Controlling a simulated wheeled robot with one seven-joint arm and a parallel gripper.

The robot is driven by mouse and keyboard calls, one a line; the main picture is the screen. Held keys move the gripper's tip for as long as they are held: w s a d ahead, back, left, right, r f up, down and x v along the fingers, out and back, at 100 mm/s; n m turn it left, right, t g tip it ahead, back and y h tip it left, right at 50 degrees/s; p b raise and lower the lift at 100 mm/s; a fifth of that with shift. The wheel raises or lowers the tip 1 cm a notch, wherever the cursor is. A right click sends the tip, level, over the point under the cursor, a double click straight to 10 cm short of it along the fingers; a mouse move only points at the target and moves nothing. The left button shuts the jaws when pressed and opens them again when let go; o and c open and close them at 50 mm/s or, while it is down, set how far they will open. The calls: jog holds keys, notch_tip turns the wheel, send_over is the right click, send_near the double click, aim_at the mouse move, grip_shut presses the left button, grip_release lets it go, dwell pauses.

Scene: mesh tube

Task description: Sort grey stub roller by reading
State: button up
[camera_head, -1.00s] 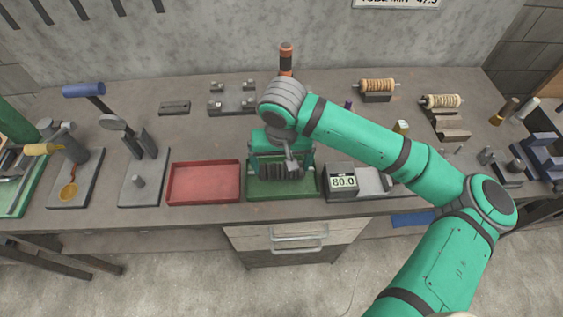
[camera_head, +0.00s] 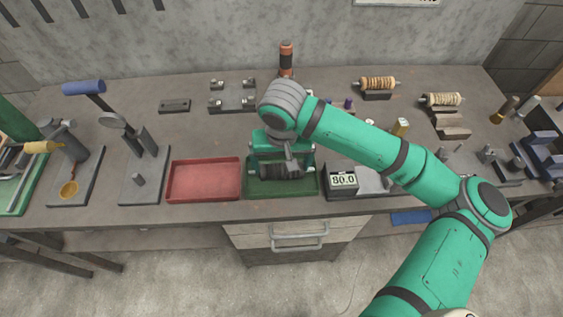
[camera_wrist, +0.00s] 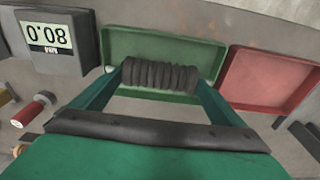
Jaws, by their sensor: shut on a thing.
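The grey stub roller (camera_wrist: 160,75) is ribbed and dark, held crosswise between my gripper's two fingers in the wrist view. My gripper (camera_head: 281,170) is shut on it over the green tray (camera_head: 255,188); I cannot tell whether the roller touches the tray floor. The green tray also shows behind the roller in the wrist view (camera_wrist: 192,44). The red tray (camera_head: 204,181) is empty and sits just left of the green one. The gauge display (camera_head: 343,180) right of the green tray reads 80.0; it appears upside down in the wrist view (camera_wrist: 48,34).
A grey stand with a hammer-like top (camera_head: 144,170) is left of the red tray. Wound spools (camera_head: 377,84) rest at the back right. A red-and-black cylinder (camera_head: 286,58) stands behind my gripper. Drawers (camera_head: 298,236) are below the front edge.

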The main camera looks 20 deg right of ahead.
jog(key=shift+f, duration=0.45)
dwell(0.5)
jog(key=o, duration=1)
jog(key=shift+r, duration=0.1)
notch_tip(320, 180, up, 18)
jog(key=s, duration=0.1)
jog(key=shift+a+f, duration=0.2)
jog(key=shift+f, duration=0.05)
jog(key=shift+s, duration=0.1)
dwell(0.5)
